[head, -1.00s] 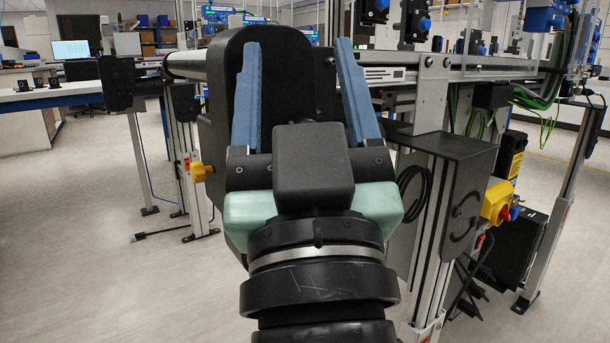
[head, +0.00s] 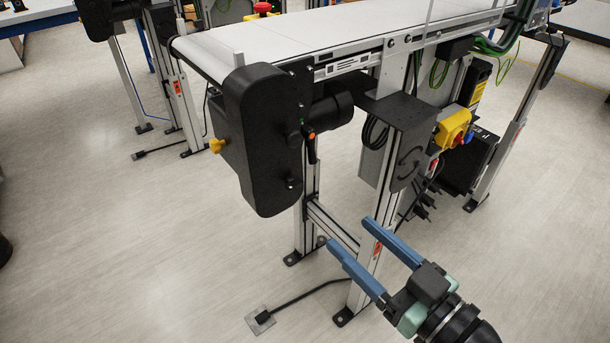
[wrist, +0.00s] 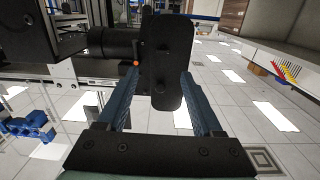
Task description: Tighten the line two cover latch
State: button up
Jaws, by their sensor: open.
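The black conveyor drive cover (head: 262,140) hangs at the near end of the belt in the head view. A black lever with an orange tip (head: 311,137) hangs on its right side, seemingly the cover latch; no line number is readable. My gripper (head: 349,233) is open and empty, low and to the right of the cover, apart from it. In the wrist view the cover (wrist: 168,62) appears beyond and between the open fingers of my gripper (wrist: 159,82). The orange tip (wrist: 136,63) shows left of the cover.
The white belt (head: 330,35) runs back to the right. A yellow knob (head: 217,145) sticks out left of the cover. A black bracket (head: 405,115), a yellow switch box (head: 453,128) and metal legs (head: 370,255) stand near my gripper.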

aim_at(297, 187)
jog(key=x, duration=1.2)
jog(key=shift+a+b, duration=0.3)
jog(key=shift+b, duration=0.1)
grip_shut()
